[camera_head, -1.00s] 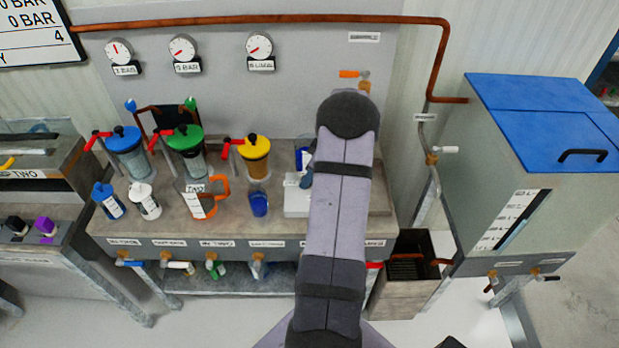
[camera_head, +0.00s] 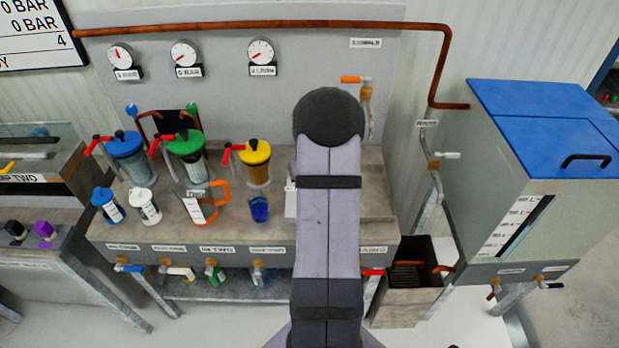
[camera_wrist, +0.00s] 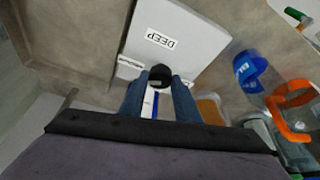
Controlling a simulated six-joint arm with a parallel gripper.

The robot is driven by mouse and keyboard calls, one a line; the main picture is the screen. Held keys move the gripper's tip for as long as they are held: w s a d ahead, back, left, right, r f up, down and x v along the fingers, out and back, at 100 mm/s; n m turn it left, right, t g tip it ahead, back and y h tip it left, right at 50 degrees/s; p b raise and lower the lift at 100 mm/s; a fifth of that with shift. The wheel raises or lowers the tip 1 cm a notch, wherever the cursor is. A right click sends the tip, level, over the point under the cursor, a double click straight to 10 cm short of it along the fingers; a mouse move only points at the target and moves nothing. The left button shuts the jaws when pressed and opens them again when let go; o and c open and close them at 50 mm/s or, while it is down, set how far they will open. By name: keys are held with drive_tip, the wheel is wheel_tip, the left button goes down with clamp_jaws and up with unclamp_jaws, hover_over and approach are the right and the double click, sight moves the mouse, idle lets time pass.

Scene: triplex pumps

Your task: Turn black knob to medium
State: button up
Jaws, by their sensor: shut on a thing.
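The black knob (camera_wrist: 160,76) sits on a white box (camera_wrist: 195,42) in the wrist view. A label reading DEEP (camera_wrist: 161,39) lies beyond the knob, upside down in this view. Smaller labels on either side are too small or covered to read. My gripper (camera_wrist: 160,88) has its two blue fingers on both sides of the knob, closed on it. The knob's pointer direction cannot be told. In the head view my arm hides the knob and my gripper; only a sliver of the white box (camera_head: 290,203) shows.
A blue cup (camera_head: 259,209) and an orange-handled jug (camera_head: 205,205) stand left of my arm on the bench. Pumps with blue, green and yellow (camera_head: 254,152) lids stand behind them. A orange-handled valve (camera_head: 356,79) is on the back panel. Bench space right of my arm is clear.

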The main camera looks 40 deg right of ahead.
drive_tip(key=shift+r+m+p, duration=0.2)
drive_tip(key=shift+m+p, duration=0.4)
drive_tip(key=shift+p, duration=0.4)
drive_tip(key=shift+f+m+h+p, duration=0.15)
drive_tip(key=shift+m+h+p, duration=0.15)
drive_tip(key=shift+m+p, duration=0.1)
drive_tip(key=o, duration=1)
drive_tip(key=shift+g, duration=0.3)
drive_tip(key=shift+b+v, duration=0.9)
drive_tip(key=shift+v, duration=2.8)
drive_tip(key=shift+f, duration=0.1)
